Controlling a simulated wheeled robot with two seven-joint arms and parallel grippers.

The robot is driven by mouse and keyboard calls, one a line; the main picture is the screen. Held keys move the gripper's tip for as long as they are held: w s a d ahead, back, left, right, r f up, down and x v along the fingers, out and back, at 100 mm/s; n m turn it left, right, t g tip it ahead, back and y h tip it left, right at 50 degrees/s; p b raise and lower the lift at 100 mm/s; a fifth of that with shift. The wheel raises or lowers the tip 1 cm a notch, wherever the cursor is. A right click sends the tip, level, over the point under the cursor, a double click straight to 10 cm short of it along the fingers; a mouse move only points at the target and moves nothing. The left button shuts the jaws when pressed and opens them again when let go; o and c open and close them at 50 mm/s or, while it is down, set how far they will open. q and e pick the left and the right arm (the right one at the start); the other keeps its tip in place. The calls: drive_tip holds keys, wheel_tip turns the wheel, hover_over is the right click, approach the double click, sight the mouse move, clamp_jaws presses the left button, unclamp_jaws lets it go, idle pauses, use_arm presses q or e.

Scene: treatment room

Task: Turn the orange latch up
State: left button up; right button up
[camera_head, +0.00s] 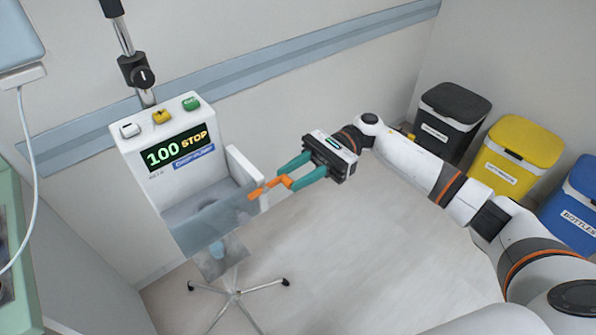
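The drip pump (140,165) is a white box on a pole at the left, with a lit display (178,147) reading "100 STOP". A see-through grey flap (212,222) is at its lower front. The orange latch (267,188) sticks out from the pump's lower right side, towards the right. My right gripper (287,179) comes in from the right. Its two teal fingers are apart, with the latch's outer end between their tips. Whether either finger touches the latch I cannot tell. My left gripper is not in view.
Grey, yellow and green buttons (162,117) sit on the pump's top. The wheeled stand's foot (234,294) is on the floor below. Black (450,118), yellow (512,155) and blue (575,205) bins stand at the right. A green-edged unit (20,245) is at the left edge.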

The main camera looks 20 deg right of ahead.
drive_tip(key=shift+f, duration=0.1)
drive_tip(key=c, duration=0.4)
